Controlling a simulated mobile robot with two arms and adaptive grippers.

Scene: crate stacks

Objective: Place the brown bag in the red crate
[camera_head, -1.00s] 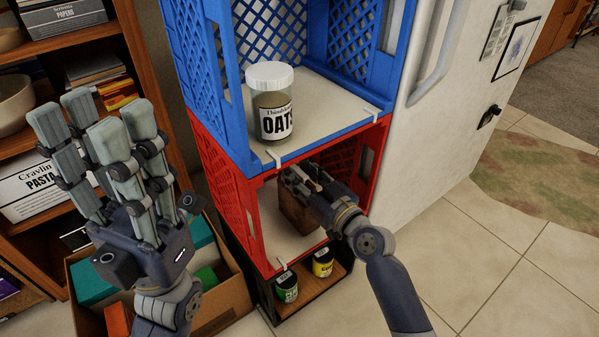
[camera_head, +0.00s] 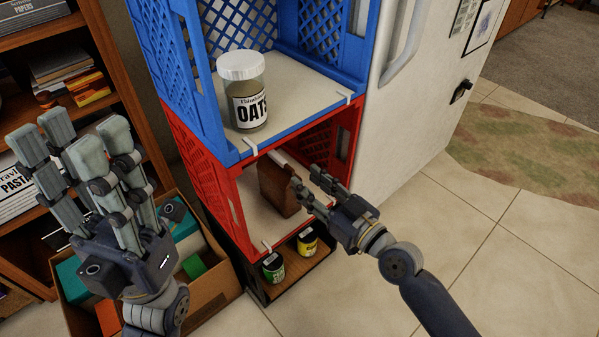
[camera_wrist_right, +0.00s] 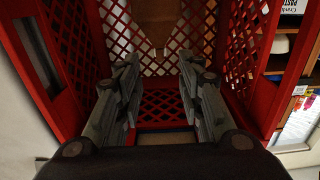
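The brown bag (camera_head: 278,190) stands upright on the pale floor of the red crate (camera_head: 228,208), below the blue crate. My right gripper (camera_head: 312,184) is at the open front of the red crate, to the right of the bag. Its fingers are spread apart in the right wrist view (camera_wrist_right: 160,85), with the red lattice walls around them. My left gripper (camera_head: 78,140) is raised at the left, open and empty, away from the crates.
A blue crate (camera_head: 285,135) above holds an oats jar (camera_head: 243,92). Two small jars (camera_head: 273,267) stand on a low shelf below. A cardboard box (camera_head: 210,290) and a bookshelf (camera_head: 130,75) are at the left. A white fridge (camera_head: 410,130) stands right, beside open tiled floor.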

